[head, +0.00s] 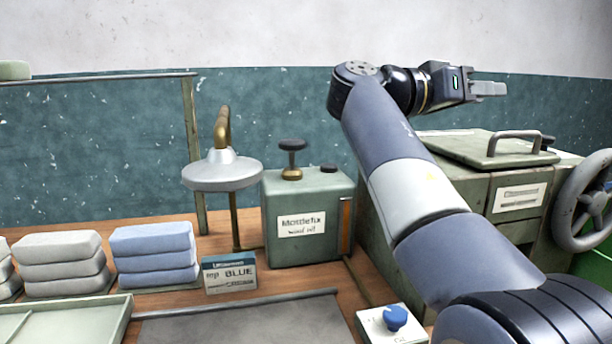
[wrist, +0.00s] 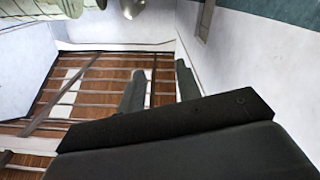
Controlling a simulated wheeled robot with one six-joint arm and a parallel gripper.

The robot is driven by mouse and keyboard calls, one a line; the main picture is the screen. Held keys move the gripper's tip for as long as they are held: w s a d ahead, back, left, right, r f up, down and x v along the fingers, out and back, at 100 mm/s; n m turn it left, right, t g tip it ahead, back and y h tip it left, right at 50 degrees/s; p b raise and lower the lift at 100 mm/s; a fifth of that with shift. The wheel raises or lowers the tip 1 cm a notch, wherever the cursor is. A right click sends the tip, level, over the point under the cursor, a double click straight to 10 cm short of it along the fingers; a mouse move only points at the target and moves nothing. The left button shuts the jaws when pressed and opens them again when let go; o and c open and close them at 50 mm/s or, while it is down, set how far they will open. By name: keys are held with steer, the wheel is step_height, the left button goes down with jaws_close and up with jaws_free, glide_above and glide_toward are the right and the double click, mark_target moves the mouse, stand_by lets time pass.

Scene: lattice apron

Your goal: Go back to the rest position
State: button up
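My gripper (head: 492,89) is raised in the upper right of the head view, at the end of my bent arm. It points to the right, in front of the green and white wall and above the green machine (head: 482,147). In the wrist view the two fingers of my gripper (wrist: 158,78) stand apart with nothing between them. It touches nothing that I can see.
A handwheel (head: 585,208) is on the machine's right side. On the wooden bench stand a green oil box (head: 290,250), a lamp (head: 222,172), folded blue cloths (head: 153,255), grey cloths (head: 60,265) and a blue-knobbed control box (head: 380,331). The air around my gripper is clear.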

steer(key=d, duration=0.2)
steer(key=w+d, duration=0.1)
steer(key=d, duration=0.2)
steer(key=shift+d, duration=0.1)
steer(key=shift+r, duration=0.1)
